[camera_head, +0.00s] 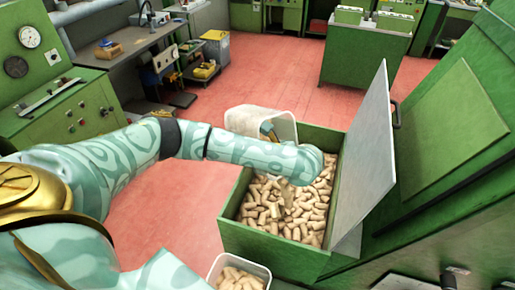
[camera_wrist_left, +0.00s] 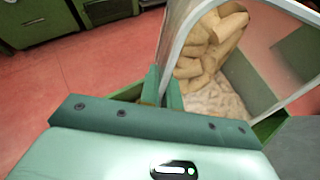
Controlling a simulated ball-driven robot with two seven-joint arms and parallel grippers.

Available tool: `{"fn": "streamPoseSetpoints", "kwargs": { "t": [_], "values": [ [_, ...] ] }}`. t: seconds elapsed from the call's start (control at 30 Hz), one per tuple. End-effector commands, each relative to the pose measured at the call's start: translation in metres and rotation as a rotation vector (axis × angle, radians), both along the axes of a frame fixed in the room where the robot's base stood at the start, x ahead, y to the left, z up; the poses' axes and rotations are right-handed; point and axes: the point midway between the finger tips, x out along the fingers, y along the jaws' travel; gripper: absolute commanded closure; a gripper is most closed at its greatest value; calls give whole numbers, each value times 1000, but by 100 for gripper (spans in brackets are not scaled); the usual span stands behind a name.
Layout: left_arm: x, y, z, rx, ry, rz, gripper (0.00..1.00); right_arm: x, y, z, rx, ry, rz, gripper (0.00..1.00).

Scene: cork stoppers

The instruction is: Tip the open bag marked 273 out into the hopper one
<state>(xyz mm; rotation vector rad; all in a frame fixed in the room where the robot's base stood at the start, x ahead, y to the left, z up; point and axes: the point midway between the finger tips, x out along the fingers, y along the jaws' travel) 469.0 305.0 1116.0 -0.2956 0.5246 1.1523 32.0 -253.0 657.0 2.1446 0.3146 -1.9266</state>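My left gripper (camera_wrist_left: 163,88) is shut on the bag's rim, one finger on each side of the wall. My patterned arm hides part of the bag and hopper in the head view. The green hopper (camera_head: 265,240) stands open and holds many corks (camera_head: 290,210). My right gripper is out of view.
The hopper's grey lid (camera_head: 368,150) stands raised on its right side. A white tub of corks (camera_head: 238,272) sits at the bottom, near the hopper's front. Green cabinets (camera_head: 365,55) and a bench (camera_head: 130,40) stand further back. The red floor (camera_head: 300,85) between is clear.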

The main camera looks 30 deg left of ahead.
Motion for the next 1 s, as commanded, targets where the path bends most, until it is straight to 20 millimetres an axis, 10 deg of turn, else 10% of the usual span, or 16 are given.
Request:
{"fn": "streamPoseSetpoints", "kwargs": {
  "t": [1.0],
  "values": [
    [-14,-34,6,699,-276,2,100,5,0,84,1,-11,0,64]
  ]
}}
